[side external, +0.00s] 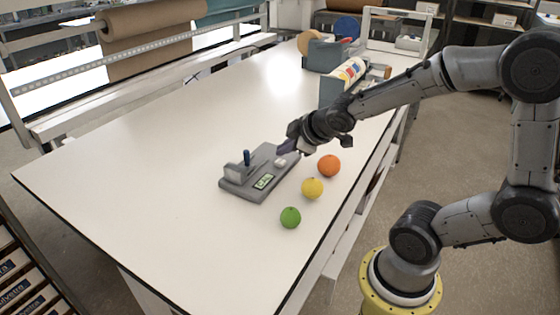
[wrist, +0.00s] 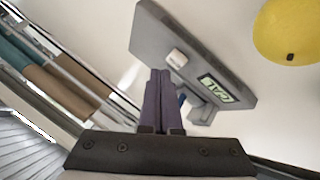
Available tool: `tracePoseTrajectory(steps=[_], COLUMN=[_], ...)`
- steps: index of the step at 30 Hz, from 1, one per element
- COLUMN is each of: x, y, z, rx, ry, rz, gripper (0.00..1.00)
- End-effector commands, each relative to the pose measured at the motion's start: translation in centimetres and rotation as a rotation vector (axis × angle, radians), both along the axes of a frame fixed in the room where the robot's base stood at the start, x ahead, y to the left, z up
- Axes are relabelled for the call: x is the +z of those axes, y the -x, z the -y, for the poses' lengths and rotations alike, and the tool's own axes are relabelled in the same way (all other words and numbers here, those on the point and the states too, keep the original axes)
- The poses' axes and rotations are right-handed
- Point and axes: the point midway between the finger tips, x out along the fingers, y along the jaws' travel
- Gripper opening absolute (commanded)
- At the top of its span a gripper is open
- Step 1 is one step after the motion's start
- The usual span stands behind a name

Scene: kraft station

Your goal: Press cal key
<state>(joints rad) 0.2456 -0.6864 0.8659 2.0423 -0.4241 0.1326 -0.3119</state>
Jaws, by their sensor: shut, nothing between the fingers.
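A grey device (side external: 242,180) lies on the white table. In the wrist view the panel (wrist: 214,89) carries letters that look like CAL, and the white key (wrist: 176,58) sits just beyond my fingertips. My gripper (side external: 285,149) is shut and empty, with dark purple fingers pointing down at the key end of the device. In the wrist view my gripper (wrist: 160,72) ends close beside the key; I cannot tell whether it touches.
An orange fruit (side external: 329,166), a yellow fruit (side external: 312,188) and a green fruit (side external: 290,217) lie in a row right of the device. Grey bins (side external: 333,91) stand at the back right. The table's left side is clear.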

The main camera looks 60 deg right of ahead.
Motion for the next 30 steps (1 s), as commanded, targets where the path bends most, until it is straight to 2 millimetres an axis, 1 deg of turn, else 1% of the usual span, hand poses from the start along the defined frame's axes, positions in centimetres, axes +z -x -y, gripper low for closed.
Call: tracePoseTrajectory(steps=[17, 30], x=[0.00, -0.84], y=[0.00, -0.02], z=[0.00, 0.01], rx=[0.000, 0.000], ry=[0.000, 0.000], rz=[0.000, 0.001], gripper=[0.00, 0.00])
